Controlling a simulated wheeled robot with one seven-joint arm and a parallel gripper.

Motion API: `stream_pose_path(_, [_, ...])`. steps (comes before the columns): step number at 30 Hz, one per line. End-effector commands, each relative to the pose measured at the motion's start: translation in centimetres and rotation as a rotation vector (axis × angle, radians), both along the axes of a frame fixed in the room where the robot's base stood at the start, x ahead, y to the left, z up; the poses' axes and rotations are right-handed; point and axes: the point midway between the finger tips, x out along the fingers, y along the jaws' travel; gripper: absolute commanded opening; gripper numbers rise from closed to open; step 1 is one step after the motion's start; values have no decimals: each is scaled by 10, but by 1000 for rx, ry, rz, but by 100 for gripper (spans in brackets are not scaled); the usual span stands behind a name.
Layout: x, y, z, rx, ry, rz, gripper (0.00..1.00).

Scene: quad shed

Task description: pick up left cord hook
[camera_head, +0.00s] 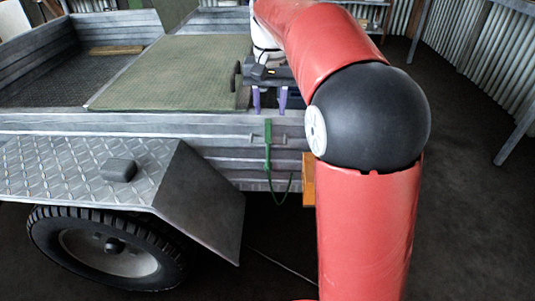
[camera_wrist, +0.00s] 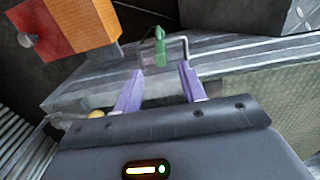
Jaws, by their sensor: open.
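A green hook with a green cord (camera_head: 268,150) hangs on the outer side wall of the grey metal trailer (camera_head: 215,130). The green hook's top (camera_wrist: 160,48) shows in the wrist view, beyond my fingertips and roughly centred between them. My gripper (camera_head: 270,100) is above the trailer's top rail, with its two purple fingers pointing down. In the wrist view my gripper (camera_wrist: 160,72) is open and nothing shows between the fingers. I see only one green hook, and I cannot tell whether it is the left one.
A thin metal loop (camera_wrist: 182,46) stands beside the hook. An orange block (camera_head: 308,180) is at the trailer's side, partly behind my arm. A chequer-plate fender (camera_head: 85,165) covers the wheel (camera_head: 105,250).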

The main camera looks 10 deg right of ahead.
Motion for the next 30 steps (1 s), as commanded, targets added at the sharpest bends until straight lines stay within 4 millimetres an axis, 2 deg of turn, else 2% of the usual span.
stream_pose_path(5, [8,2,-10,-5,17,-7,41])
stream_pose_path(21, [-3,4,-77,-4,16,-6,41])
stream_pose_path(29, [-3,4,-79,-4,13,-6,41])
stream_pose_path(30, [-3,4,-79,-4,13,-6,38])
